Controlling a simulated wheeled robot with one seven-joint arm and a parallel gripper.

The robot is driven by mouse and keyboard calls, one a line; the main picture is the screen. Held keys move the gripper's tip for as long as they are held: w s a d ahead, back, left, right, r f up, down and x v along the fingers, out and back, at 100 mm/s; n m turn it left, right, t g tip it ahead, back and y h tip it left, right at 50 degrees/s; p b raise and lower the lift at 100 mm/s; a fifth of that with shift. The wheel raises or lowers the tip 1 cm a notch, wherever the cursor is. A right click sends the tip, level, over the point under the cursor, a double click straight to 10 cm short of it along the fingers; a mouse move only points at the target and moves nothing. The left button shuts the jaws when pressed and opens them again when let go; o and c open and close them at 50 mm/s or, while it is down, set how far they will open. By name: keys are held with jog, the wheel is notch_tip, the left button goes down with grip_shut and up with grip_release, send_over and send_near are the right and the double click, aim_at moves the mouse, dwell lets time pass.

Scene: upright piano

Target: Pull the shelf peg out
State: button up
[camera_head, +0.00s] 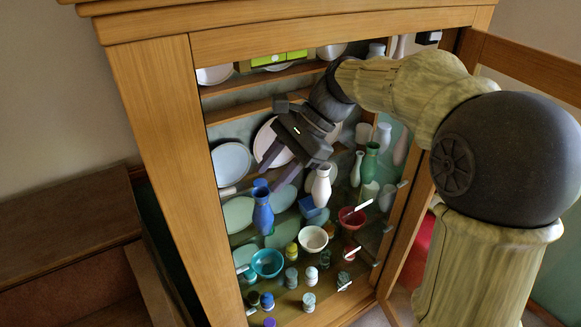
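My gripper (271,178) reaches into an open wooden cabinet (152,110) from the right. Its two dark purple fingers point down and left and stand apart, with nothing visible between them. Small pale pieces that look like shelf pegs show along the right side, such as an upper peg (403,184), a middle peg (388,228) and a lower peg (375,263). Similar pieces show at the left, such as a left peg (228,191). I cannot tell which one the task means. My gripper is apart from all of these, nearest the left one.
A blue vase (263,212) and a white vase (321,187) stand close below my gripper. A teal bowl (268,263), a white bowl (313,239) and a red bowl (351,217) are lower. The cabinet's right door (530,66) is open. Glass shelves are crowded.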

aim_at(222, 191)
jog(key=a, duration=0.2)
jog(key=s+a, duration=0.1)
jog(key=a, duration=0.2)
jog(key=s+a, duration=0.1)
jog(key=a, duration=0.1)
jog(key=shift+s+a+b, duration=0.15)
jog(key=shift+a+b, duration=0.15)
jog(key=shift+a, duration=0.1)
jog(key=shift+s+a+f, duration=0.1)
jog(key=shift+a+f, duration=0.3)
jog(key=shift+f, duration=0.1)
jog(key=c, duration=0.8)
grip_shut()
